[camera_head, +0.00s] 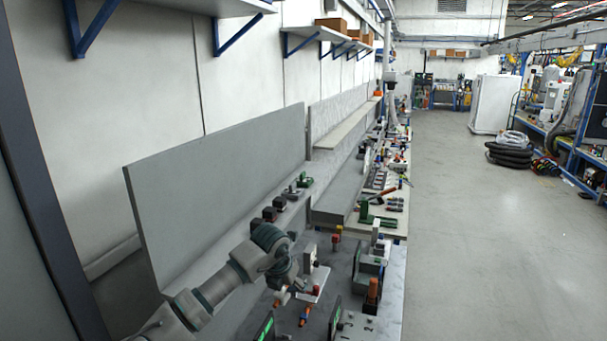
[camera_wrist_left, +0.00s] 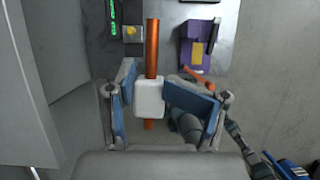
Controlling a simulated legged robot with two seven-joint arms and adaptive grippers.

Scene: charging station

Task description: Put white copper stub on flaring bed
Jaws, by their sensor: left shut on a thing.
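In the left wrist view, my left gripper (camera_wrist_left: 146,108) has its blue-padded fingers on both sides of the white copper stub (camera_wrist_left: 149,97), a white block with a copper tube through it. The tube runs up and down in that view, longer above the block. In the head view, my left gripper (camera_head: 283,291) is over the near workbench, with a small orange-and-white end of the stub showing beside it. I cannot tell for certain which thing is the flaring bed. My right gripper is not in view.
An upright orange cylinder (camera_head: 373,289) stands by dark equipment on the right. A purple device (camera_wrist_left: 199,48) and a yellow button (camera_wrist_left: 131,33) show in the wrist view. Red and black parts line the back.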

